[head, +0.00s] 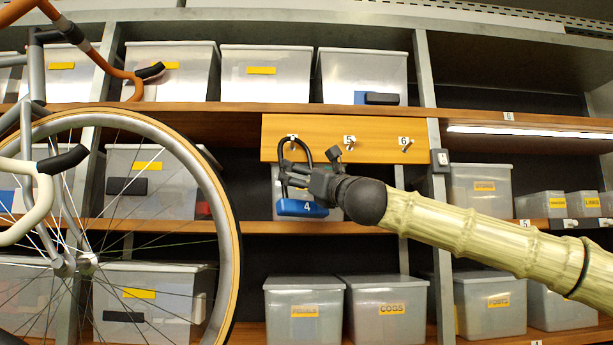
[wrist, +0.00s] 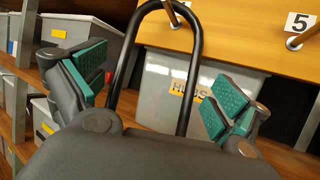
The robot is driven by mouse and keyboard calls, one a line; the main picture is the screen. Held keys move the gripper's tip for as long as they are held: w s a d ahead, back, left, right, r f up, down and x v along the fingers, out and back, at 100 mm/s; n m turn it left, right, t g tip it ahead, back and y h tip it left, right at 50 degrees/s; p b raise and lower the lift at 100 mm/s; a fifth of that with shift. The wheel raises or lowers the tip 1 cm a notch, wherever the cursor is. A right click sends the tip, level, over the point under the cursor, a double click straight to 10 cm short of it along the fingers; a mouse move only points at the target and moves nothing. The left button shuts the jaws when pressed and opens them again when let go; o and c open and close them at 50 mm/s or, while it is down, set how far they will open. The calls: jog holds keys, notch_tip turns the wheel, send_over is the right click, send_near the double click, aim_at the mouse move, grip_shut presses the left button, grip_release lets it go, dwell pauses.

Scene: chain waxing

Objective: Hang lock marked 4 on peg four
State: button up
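The lock has a blue body marked 4 (head: 303,208) and a tall black shackle (wrist: 132,45). It is upright below the wooden peg board (head: 375,150). The shackle's top is at the leftmost peg (head: 292,141), whose label is partly covered. In the wrist view that peg (wrist: 175,20) shows inside the shackle's arch; whether the shackle rests on it I cannot tell. My gripper (wrist: 155,88) is open, with green-padded fingers on either side of the shackle and apart from it. The lock's body is hidden in the wrist view.
Pegs marked 5 (head: 348,144) and 6 (head: 405,144) are to the right; a small dark item is at peg 5. A bicycle wheel (head: 232,225) stands at the left. Shelves behind hold grey bins, including one marked COGS (head: 388,325).

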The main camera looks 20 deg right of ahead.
jog(key=shift+f, duration=0.2)
jog(key=v, duration=1.2)
jog(key=shift+r, duration=0.2)
